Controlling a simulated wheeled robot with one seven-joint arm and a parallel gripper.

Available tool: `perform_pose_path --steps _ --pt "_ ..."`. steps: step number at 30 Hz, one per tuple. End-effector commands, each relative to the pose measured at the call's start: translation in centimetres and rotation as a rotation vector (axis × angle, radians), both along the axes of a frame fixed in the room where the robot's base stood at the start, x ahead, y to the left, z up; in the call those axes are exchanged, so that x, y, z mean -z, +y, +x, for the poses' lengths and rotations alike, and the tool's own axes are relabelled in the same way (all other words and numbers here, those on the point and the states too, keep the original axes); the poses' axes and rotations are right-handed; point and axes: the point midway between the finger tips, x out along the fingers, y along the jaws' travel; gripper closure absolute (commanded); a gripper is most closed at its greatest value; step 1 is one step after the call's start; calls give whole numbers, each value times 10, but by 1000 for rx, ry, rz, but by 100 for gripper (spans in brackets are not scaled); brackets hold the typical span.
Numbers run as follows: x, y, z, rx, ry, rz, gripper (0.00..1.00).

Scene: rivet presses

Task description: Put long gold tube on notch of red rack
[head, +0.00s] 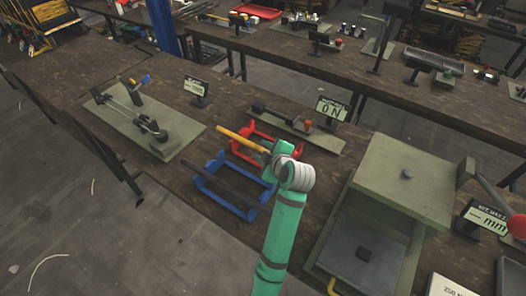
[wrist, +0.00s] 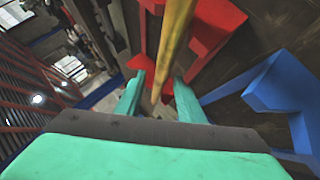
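The long gold tube (head: 241,138) lies across the red rack (head: 294,138), its far end sticking out past the rack's left side. My gripper (head: 272,153) is at the tube's near end, over the rack's near right part. In the wrist view the tube (wrist: 175,30) runs between the two fingertips of my gripper (wrist: 159,82). A gap shows on each side of the tube, so the fingers look open around it. The red rack (wrist: 213,22) shows around the tube. I cannot tell whether the tube sits in a notch; my gripper hides its near end.
A blue rack (head: 243,214) with dark rods stands just in front of the red rack. A grey-green plate with a lever tool (head: 150,125) lies left. A plate with a "0 N" sign (head: 331,109) is behind. A large green press (head: 405,180) stands right.

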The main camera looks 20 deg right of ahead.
Motion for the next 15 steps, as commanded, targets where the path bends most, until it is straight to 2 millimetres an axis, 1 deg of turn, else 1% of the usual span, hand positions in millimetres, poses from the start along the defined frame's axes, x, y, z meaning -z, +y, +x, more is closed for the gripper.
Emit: perform_pose_path --steps 5,15 --pt "-11 -3 -20 3 0 -3 65" --pt "-47 -8 -75 4 -1 -3 65"
